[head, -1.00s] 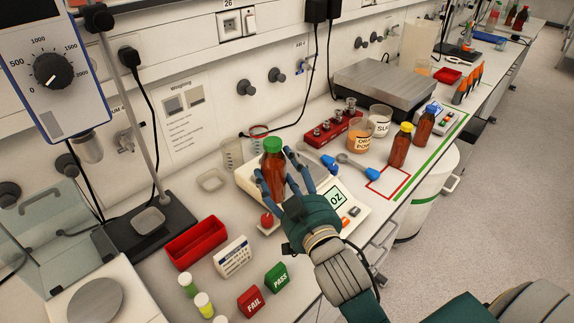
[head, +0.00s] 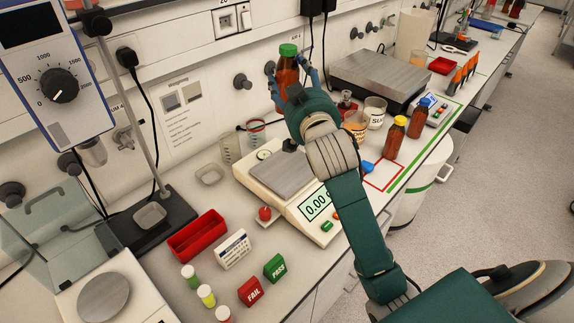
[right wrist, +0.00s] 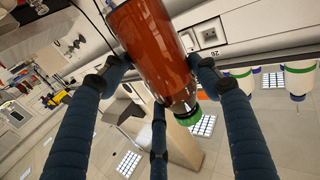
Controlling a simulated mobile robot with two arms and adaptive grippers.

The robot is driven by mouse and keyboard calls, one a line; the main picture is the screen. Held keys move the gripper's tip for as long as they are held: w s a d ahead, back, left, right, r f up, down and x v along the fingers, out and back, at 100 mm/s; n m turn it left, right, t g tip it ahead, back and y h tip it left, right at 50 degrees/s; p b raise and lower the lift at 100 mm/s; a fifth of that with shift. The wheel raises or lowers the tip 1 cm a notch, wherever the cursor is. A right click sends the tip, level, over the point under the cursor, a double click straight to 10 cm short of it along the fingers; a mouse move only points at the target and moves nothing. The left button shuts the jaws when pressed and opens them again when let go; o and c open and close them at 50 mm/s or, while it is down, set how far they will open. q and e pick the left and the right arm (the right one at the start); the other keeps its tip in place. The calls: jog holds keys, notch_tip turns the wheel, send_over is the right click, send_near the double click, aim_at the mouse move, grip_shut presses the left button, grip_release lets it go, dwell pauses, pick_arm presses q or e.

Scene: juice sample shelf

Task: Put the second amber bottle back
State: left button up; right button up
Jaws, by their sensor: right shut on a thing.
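An amber bottle with a green cap (head: 287,77) is held upright in my right gripper (head: 296,85), raised well above the bench. In the right wrist view the bottle (right wrist: 155,45) sits between the blue fingers (right wrist: 160,85), which are closed around it. Two other amber bottles stand on the bench at the right: one with a yellow cap (head: 394,138) and one with a blue cap (head: 420,118). A red-outlined square (head: 383,178) on the bench lies in front of them, partly hidden by my arm. My left gripper is not in view.
The scale (head: 280,176) has an empty pan and reads 0.00. Beakers (head: 375,110) stand beside the bottles. A red tray (head: 197,235), FAIL block (head: 250,291) and PASS block (head: 275,267) are at front left. A large grey-topped device (head: 380,75) stands behind.

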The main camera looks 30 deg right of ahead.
notch_tip(320, 180, down, 20)
jog(key=shift+r+p, duration=0.25)
jog(key=shift+p, duration=0.45)
jog(key=shift+f, duration=0.2)
jog(key=o, duration=1.5)
jog(key=shift+f+b, duration=0.1)
jog(key=shift+b, duration=0.2)
